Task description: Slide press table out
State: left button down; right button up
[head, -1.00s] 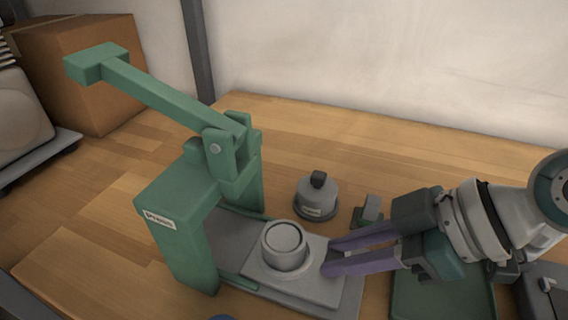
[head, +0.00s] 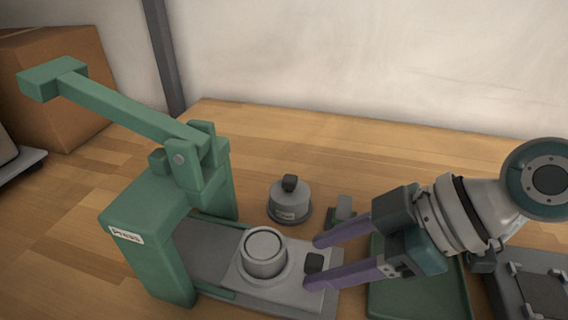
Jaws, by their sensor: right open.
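The green press (head: 155,235) with its raised lever arm (head: 125,105) stands at the left. Its grey press table (head: 292,290) reaches out to the right from under the frame. A grey round cup (head: 265,253) sits on the table, and a small black knob (head: 314,263) shows at its right end. My right gripper (head: 310,262) is open, its two purple fingers pointing left with one on either side of the knob. I cannot tell whether they touch it. My left gripper is not in view.
A grey weight-like piece with a black knob (head: 289,203) stands behind the press table. A small green block (head: 341,212) is beside it. A green tray (head: 420,293) and a dark fixture (head: 535,290) lie at the right. A cardboard box (head: 58,85) stands at the back left.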

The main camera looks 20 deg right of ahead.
jog(key=v, duration=0.9)
jog(key=shift+s+d+r+p, duration=0.2)
jog(key=shift+d+r+p, duration=0.05)
jog(key=shift+p, duration=0.15)
jog(key=s+a+r+m+g+h+p, duration=0.1)
jog(key=s+a+p, duration=0.4)
jog(key=s+d+r+m+h+p, duration=0.35)
jog(key=s+m+h, duration=0.2)
jog(key=m, duration=0.25)
notch_tip(320, 180, up, 39)
jog(key=p, duration=3.8)
jog(key=shift+d+f+h+p, duration=0.15)
jog(key=shift+d+h+p, duration=0.15)
jog(key=shift+h, duration=0.05)
jog(key=shift+w, duration=0.1)
